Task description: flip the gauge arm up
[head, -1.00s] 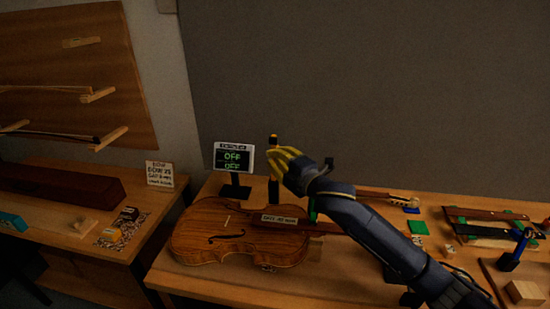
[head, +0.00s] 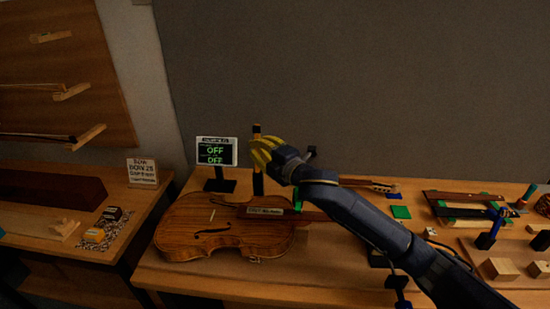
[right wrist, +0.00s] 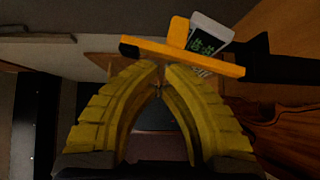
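The gauge (head: 257,183) is a dark upright post with an orange top, behind the violin (head: 225,228). In the right wrist view an orange bar with a black end (right wrist: 200,59) lies across, just beyond my fingertips; I take it for the gauge arm. My right gripper (head: 258,152) has yellow fingers beside the post's upper part. In the right wrist view its fingertips (right wrist: 160,68) come together close to the bar; whether they touch it I cannot tell. Nothing is clearly held. My left gripper is not in view.
A small display (head: 216,151) reading OFF in green stands left of the post; it also shows in the right wrist view (right wrist: 208,36). Right of my arm are a green block (head: 401,212), wooden blocks (head: 500,268) and tools. A sign (head: 142,171) stands on the left bench.

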